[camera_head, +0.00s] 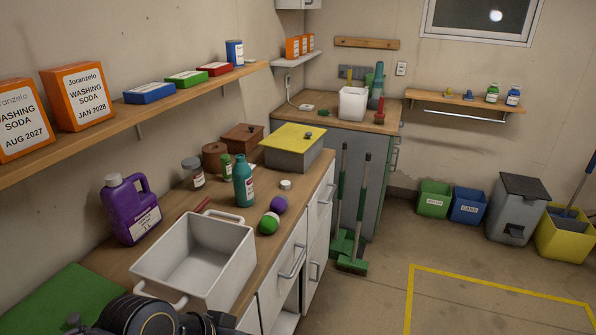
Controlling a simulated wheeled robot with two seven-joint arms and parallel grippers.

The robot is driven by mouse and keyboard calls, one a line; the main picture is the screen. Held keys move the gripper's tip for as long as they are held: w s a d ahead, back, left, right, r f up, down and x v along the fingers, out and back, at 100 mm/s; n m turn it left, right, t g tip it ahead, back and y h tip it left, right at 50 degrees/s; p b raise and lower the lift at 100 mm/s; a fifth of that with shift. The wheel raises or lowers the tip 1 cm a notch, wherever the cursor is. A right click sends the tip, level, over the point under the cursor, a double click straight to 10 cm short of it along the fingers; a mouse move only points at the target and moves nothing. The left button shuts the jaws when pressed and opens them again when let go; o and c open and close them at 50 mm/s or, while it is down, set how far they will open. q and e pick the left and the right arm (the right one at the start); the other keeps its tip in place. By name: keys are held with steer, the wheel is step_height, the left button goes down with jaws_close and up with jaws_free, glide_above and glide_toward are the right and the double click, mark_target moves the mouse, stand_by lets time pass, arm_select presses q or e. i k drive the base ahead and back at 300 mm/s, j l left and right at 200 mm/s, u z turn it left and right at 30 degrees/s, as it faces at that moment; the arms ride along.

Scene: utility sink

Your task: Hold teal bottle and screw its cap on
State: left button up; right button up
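The teal bottle (244,184) stands upright on the wooden counter, with a pale label on its front. Its narrow neck looks bare. A small white cap (286,185) lies on the counter to the right of the bottle, apart from it. Dark rounded parts at the bottom left edge look like part of my own arm. Neither gripper's fingers can be made out, and nothing touches the bottle or the cap.
A white basin (175,254) with handles stands in front of the bottle. A purple jug (131,211) is left.

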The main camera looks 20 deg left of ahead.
mark_target(242, 177)
steer(key=i, duration=1.25)
steer(key=i+l+u, duration=0.1)
steer(key=i, duration=1.2)
steer(key=u, duration=3.45)
